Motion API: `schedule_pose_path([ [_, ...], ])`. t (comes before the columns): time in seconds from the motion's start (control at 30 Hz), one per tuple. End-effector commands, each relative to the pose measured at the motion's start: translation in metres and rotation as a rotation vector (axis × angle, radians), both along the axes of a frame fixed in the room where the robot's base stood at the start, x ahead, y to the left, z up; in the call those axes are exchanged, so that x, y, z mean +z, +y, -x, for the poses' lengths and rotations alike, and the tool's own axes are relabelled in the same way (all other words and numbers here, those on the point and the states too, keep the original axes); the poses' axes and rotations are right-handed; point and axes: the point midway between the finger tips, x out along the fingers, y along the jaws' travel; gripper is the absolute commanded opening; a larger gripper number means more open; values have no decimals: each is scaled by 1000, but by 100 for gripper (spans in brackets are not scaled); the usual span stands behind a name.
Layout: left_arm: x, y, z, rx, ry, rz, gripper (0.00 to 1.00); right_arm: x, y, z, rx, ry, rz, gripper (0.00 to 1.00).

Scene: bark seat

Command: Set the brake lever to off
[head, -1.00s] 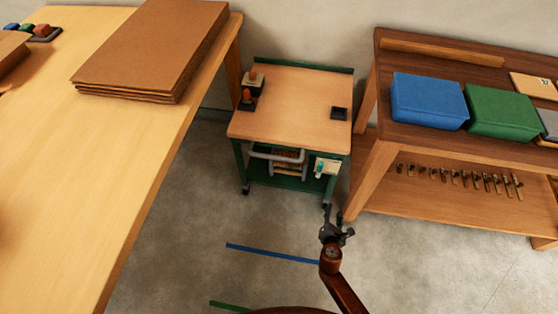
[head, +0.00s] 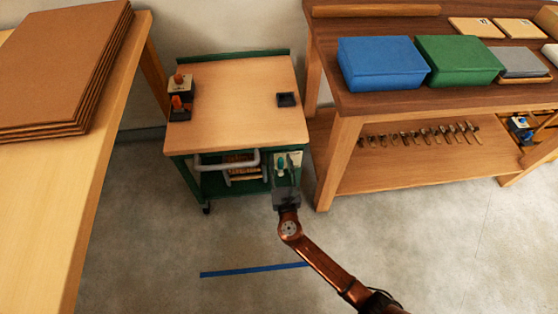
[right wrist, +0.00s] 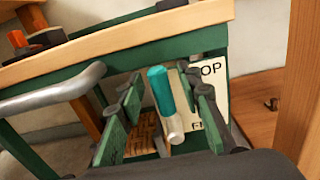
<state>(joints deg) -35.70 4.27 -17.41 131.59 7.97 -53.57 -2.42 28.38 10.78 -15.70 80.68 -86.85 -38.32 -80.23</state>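The brake lever has a teal grip and a pale metal end; it stands out in the right wrist view (right wrist: 160,92) and is small in the head view (head: 281,168). It sits by a white plate (right wrist: 212,88) on the front of the green cart (head: 235,115); "OP" shows at its top and an "F" lower down, the rest hidden. My right gripper (right wrist: 163,118) is open, one finger on each side of the lever, with no clear contact visible. In the head view my right gripper (head: 286,182) is in front of the plate. My left gripper is out of view.
A grey handle bar (right wrist: 55,95) juts from the cart front, left of the lever. A workbench (head: 345,150) with blue (head: 382,63) and green boxes (head: 458,60) stands close on the right. A table (head: 60,190) stands left. The floor in front is open.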

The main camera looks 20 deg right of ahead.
Motion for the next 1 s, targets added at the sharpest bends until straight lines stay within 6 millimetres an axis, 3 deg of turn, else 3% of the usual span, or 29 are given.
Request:
schedule_pose_path([
  [0.33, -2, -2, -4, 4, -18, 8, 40, 1, -2, -6, 0, 0, -1, 33],
  [0.8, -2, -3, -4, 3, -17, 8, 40, 0, -2, -5, 0, 1, -1, 1],
  [1.0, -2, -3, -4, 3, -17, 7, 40, 0, -1, -5, 0, 1, -1, 0],
])
